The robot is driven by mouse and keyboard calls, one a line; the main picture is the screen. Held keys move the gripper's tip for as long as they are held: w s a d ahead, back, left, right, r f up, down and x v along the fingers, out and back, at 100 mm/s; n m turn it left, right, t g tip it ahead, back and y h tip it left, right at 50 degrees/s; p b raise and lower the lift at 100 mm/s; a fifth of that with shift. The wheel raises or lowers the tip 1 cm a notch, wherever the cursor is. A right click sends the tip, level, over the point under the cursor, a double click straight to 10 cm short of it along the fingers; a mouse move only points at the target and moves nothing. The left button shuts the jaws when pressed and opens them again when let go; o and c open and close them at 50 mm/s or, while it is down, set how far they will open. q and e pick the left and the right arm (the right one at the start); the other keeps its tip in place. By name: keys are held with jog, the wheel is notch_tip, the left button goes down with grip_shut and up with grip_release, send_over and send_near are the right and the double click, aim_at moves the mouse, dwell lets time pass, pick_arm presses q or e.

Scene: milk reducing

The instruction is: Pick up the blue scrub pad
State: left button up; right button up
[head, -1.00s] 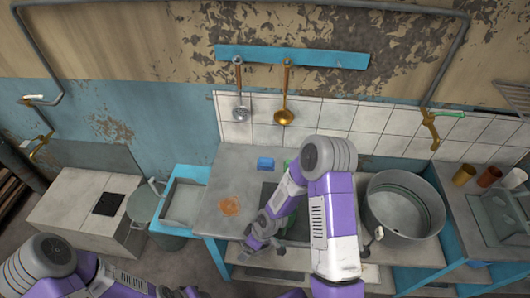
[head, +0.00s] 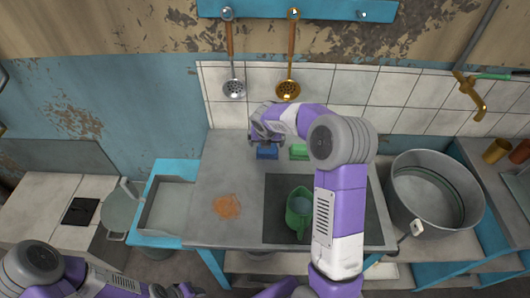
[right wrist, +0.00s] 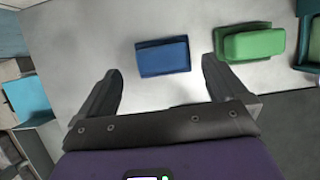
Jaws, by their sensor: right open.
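The blue scrub pad (head: 267,153) lies flat on the grey countertop near the tiled wall. In the right wrist view the blue scrub pad (right wrist: 162,57) sits ahead of the fingertips, between their lines. My right gripper (head: 268,142) is just above and behind the pad in the head view, and it partly overlaps it. In the right wrist view my right gripper (right wrist: 160,70) is open with nothing between its fingers. My left arm shows at the lower left of the head view, but its gripper fingers cannot be made out.
A green scrub pad (head: 299,152) lies just right of the blue one; it also shows in the right wrist view (right wrist: 254,43). A large metal pot (head: 432,205) stands right.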

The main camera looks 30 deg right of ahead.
jog(key=b+x, duration=0.2)
jog(key=x, duration=0.5)
jog(key=shift+s+d, duration=0.1)
jog(key=shift+d, duration=0.05)
jog(key=shift+r, duration=0.1)
jog(key=c, duration=0.8)
jog(key=shift+o, duration=0.2)
notch_tip(320, 180, up, 10)
jog(key=p, duration=0.3)
